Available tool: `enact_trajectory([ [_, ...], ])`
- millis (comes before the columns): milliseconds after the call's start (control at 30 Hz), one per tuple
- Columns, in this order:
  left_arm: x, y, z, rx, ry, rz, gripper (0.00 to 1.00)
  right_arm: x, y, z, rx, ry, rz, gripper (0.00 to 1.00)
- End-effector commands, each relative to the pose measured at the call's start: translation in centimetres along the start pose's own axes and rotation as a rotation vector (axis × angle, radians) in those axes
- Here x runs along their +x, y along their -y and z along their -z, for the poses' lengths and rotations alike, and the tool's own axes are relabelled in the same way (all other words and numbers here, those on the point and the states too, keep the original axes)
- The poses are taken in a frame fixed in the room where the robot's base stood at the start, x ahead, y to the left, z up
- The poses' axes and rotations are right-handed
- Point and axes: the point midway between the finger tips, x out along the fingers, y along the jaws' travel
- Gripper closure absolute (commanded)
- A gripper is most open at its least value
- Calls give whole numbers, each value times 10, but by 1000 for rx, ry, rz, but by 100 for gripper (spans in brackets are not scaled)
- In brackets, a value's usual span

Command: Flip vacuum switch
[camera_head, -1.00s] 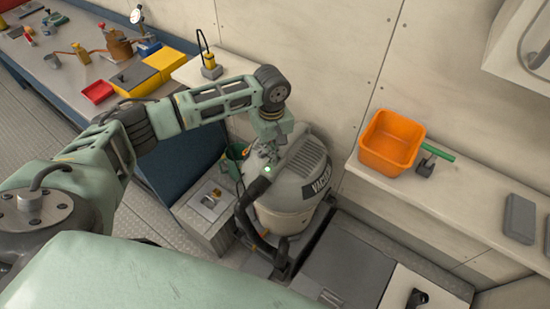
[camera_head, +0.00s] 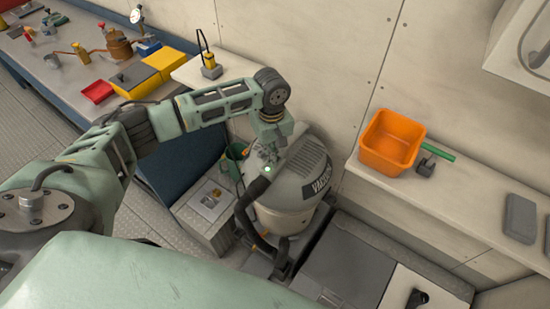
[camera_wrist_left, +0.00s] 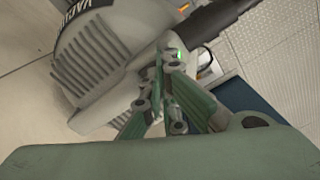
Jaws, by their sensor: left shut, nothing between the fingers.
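The grey vacuum (camera_head: 290,197) with a dark label stands on the floor against the wall, its black hose running down its front. It also shows in the left wrist view (camera_wrist_left: 90,60), with its ribbed cover at the upper left. My left gripper (camera_head: 250,172) is over the top of the vacuum, fingers together and empty. In the left wrist view the closed fingertips (camera_wrist_left: 168,55) are right by a small green light (camera_wrist_left: 179,55) on the vacuum. The switch itself is hidden or too small to tell, and contact is unclear. My right gripper is not in view.
An orange bin (camera_head: 391,142) and a green-handled tool (camera_head: 435,152) sit on the right ledge. A workbench with tools and a yellow box (camera_head: 163,62) is at the upper left. A grey floor box (camera_head: 345,263) lies right of the vacuum.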

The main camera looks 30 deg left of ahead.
Motion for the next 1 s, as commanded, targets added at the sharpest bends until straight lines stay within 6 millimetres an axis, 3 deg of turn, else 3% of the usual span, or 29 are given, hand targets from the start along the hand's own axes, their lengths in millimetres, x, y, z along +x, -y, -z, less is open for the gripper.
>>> enact_trajectory([
  [1000, 16, 0, 0, 0, -1, 0, 100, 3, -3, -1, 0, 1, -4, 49],
])
